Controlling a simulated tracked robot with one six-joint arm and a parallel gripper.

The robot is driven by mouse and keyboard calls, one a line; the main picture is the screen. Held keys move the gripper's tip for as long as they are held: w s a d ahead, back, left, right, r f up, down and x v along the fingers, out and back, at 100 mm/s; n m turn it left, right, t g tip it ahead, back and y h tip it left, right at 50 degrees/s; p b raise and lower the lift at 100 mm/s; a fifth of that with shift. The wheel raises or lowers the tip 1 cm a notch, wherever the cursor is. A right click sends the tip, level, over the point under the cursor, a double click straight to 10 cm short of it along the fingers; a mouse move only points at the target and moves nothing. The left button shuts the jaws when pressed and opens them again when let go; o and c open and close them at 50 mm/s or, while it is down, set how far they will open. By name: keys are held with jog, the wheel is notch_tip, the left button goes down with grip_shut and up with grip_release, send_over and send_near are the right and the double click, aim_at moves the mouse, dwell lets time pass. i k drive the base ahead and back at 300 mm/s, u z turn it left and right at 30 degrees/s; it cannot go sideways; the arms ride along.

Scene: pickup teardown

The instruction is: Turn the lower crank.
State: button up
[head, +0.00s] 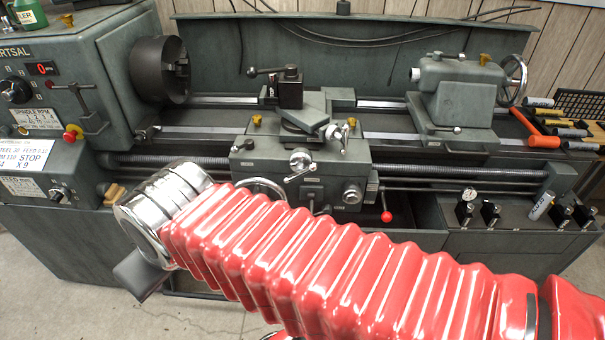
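A lathe carriage (255,165) stands in the middle of the lathe. On its front a small silver crank (300,162) has a handle angled down to the left. Another crank (340,135) sits higher, on the cross slide. A larger handwheel (262,186) shows only its upper rim; my red arm hides the rest. Which one is the lower crank I cannot tell for sure. My gripper (142,274) shows as a dark flat piece below the chrome wrist, left of and in front of the carriage, apart from the cranks. Its fingers are mostly hidden.
A red-knobbed lever (385,214) hangs at the carriage's right. The chuck (160,70) is at the left, the tailstock (455,90) at the right. The lead screw (460,172) runs along the front. Several dark knobs and tools lie on the right. Bare floor shows at lower left.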

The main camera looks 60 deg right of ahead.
aim_at(301, 164)
jog(key=u, duration=0.5)
jog(key=i, duration=1.25)
jog(key=z, duration=2.3)
